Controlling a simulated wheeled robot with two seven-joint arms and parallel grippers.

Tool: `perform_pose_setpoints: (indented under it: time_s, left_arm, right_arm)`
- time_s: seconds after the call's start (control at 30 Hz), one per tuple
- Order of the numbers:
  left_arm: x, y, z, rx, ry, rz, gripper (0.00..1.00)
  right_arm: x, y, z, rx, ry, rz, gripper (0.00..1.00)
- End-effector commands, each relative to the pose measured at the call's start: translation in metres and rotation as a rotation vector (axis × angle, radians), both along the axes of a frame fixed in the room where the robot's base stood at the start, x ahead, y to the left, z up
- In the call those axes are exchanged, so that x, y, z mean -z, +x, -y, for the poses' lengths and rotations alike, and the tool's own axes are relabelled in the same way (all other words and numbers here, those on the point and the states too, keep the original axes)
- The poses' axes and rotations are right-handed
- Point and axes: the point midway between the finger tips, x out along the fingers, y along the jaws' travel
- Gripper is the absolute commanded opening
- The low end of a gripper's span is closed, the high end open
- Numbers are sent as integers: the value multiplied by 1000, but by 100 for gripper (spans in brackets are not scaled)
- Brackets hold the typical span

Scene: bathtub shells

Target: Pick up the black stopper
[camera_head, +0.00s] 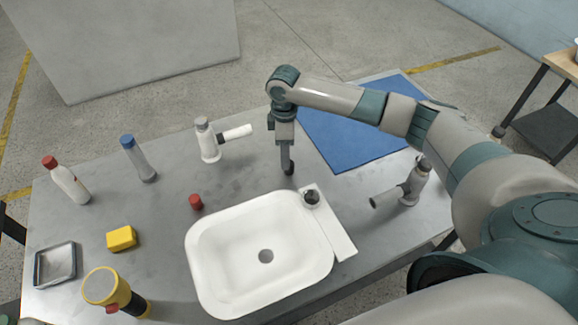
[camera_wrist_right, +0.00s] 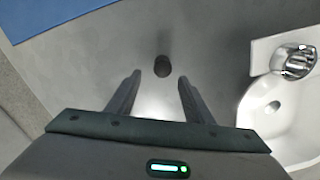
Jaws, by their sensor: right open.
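The black stopper (camera_wrist_right: 162,66) is a small dark round piece on the grey table, and it shows between and just beyond the fingertips in the right wrist view. My right gripper (camera_wrist_right: 159,80) is open and empty, pointing down at the stopper from above, with a finger on either side of its line. In the head view my right gripper (camera_head: 286,158) hangs behind the white basin, and a dark spot at its tips may be the stopper or a fingertip. My left gripper is out of view.
A white basin (camera_head: 215,255) with a tap (camera_head: 311,197) stands close by. A blue mat (camera_head: 345,140) lies behind. A red cap (camera_head: 195,202), yellow block (camera_head: 121,238), bottles (camera_head: 68,182) and a tray (camera_head: 55,265) are left.

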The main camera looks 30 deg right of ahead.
Motion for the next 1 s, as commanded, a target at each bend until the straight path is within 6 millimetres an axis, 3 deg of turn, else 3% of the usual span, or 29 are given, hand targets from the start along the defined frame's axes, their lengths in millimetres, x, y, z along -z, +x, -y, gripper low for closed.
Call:
perform_pose_setpoints:
  time_s: [0.33,0.7,1.0]
  left_arm:
    - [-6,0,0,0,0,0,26]
    - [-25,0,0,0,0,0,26]
    - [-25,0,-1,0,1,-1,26]
  right_arm:
    - [5,-2,1,1,0,-1,47]
    - [46,-8,6,1,1,-2,47]
    - [52,-7,7,0,0,0,47]
